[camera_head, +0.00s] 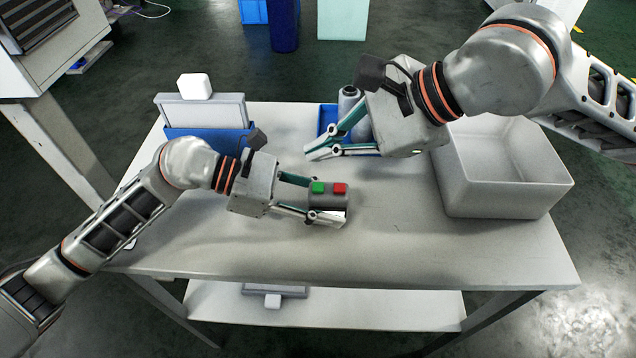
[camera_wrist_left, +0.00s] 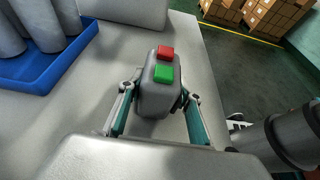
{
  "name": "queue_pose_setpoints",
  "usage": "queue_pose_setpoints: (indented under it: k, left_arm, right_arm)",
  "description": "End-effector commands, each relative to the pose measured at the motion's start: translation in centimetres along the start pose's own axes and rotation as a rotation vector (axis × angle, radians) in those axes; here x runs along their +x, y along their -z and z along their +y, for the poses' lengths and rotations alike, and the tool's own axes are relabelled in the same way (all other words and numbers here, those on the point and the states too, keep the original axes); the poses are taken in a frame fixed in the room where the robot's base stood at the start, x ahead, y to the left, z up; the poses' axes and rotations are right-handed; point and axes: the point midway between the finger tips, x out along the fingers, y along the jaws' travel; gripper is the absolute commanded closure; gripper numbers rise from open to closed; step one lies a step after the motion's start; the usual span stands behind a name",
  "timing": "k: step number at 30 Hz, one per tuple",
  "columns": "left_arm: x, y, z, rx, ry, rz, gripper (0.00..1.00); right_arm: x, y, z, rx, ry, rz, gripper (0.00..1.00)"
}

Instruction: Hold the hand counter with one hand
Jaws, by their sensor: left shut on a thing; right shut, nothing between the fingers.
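The hand counter (camera_head: 329,200) is a small grey box with a green and a red button on top. It is over the middle of the table in the head view. My left gripper (camera_head: 318,198) is shut on it, with a finger on each side. The left wrist view also shows the counter (camera_wrist_left: 160,92) between the two fingers (camera_wrist_left: 157,105), buttons facing up. I cannot tell whether it touches the table. My right gripper (camera_head: 310,155) is shut and empty, above the table behind the counter.
A white bin (camera_head: 505,180) stands at the table's right. A blue tray (camera_head: 326,114) with grey cylinders (camera_head: 348,102) is at the back middle. A blue holder (camera_head: 207,143) with grey panels stands at the back left. The front of the table (camera_head: 400,240) is clear.

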Motion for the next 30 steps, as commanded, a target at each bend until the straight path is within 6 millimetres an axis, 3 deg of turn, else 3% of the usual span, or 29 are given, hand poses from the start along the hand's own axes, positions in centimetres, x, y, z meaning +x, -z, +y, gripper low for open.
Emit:
queue_pose_setpoints:
  k: [10,11,12,13,23,30]
  left_arm:
    - [0.0,0.0,0.0,0.000,0.000,0.000,0.86]
    - [0.0,0.0,0.0,0.000,0.000,0.000,0.58]
    - [0.0,0.0,0.0,0.000,0.000,0.000,0.48]
    - [0.0,0.0,0.0,0.000,0.000,0.000,0.46]
    - [-0.1,0.0,0.0,0.000,0.000,0.000,0.46]
    - [-2.8,0.1,0.1,0.001,-0.003,0.003,0.46]
  right_arm:
    - [0.0,0.0,0.0,0.001,0.000,0.000,1.00]
    - [0.0,0.0,0.0,0.000,0.000,0.000,1.00]
    - [0.0,0.0,0.0,0.000,0.000,0.000,1.00]
    - [0.0,0.0,0.0,0.000,0.000,0.000,1.00]
    - [0.0,0.0,0.0,0.000,0.001,0.000,1.00]
    - [0.0,0.0,0.0,0.000,0.001,0.000,1.00]
